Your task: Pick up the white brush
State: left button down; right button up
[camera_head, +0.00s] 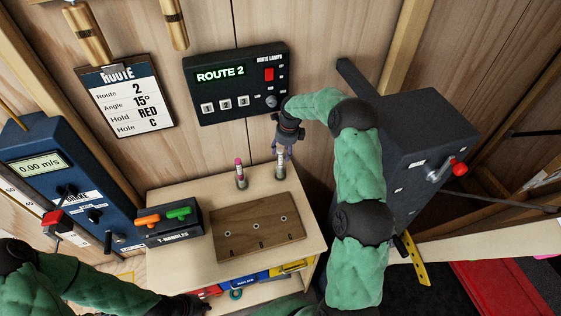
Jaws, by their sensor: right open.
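A slim upright brush with a pale body (281,170), which looks like the white brush, stands at the back of the wooden table. My right gripper (282,149) is open and points down at its top, with the fingers at or just above the upper end. I cannot tell whether they touch it. A similar upright brush with a pink top (239,170) stands a little to the left. The dark end of my left arm (188,305) is at the bottom edge, and its fingers cannot be made out.
A wooden board with holes (257,232) lies on the table (190,262). A T-handles box (168,228) with orange and green handles is at the left. A route panel (237,83) is on the wall behind. A dark box with a red-knobbed lever (425,130) stands right.

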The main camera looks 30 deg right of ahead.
aim_at(282, 155)
notch_tip(282, 155, down, 3)
jog(key=shift+w+a+f, duration=0.1)
jog(key=shift+w+a, duration=0.05)
jog(key=shift+w+f+p, duration=0.15)
jog(key=shift+w+f, duration=0.1)
jog(key=shift+f, duration=0.65)
jog(key=shift+w+f+p, duration=0.15)
jog(key=shift+w+f, duration=0.15)
jog(key=shift+f, duration=0.55)
jog(key=shift+w+f+p, duration=0.15)
jog(key=shift+w+f, duration=0.1)
jog(key=shift+f, duration=0.65)
jog(key=shift+c, duration=0.3)
grip_shut()
